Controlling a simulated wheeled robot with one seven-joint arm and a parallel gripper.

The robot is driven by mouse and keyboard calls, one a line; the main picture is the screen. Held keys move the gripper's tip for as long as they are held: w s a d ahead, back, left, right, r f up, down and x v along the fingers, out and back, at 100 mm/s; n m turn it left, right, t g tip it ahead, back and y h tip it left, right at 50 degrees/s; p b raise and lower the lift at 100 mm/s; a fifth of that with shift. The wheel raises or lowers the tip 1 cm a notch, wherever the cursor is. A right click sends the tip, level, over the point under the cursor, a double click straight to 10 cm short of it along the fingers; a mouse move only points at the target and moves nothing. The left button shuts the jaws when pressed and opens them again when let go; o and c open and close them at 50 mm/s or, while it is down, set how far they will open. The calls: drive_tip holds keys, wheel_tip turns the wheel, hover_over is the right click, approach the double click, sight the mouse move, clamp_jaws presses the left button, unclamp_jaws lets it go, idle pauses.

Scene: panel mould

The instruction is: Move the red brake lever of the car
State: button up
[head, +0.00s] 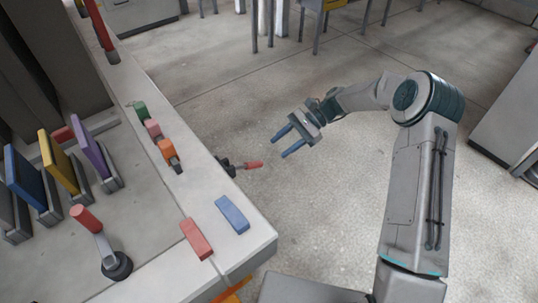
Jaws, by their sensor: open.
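Several red-handled parts show, and I cannot tell for sure which is the car's brake lever. A lever with a red grip (86,219) on a grey stem and dark round base stands tilted on the panel top at the lower left. A small red-tipped handle (252,165) sticks out sideways from the panel's right edge on a dark mount. A long red bar (100,28) is at the far upper left. My gripper (280,147) is open and empty, its two blue fingers pointing left toward the panel. It is apart from all of these, closest in the picture to the side handle.
The grey panel (215,262) carries a red block (196,239), a blue block (232,214), green (140,111), pink (153,129) and orange (167,150) pieces, and upright blue, yellow (58,160) and purple (91,147) plates. Open floor lies between panel and arm.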

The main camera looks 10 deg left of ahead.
drive_tip(key=v, duration=0.3)
idle(0.7)
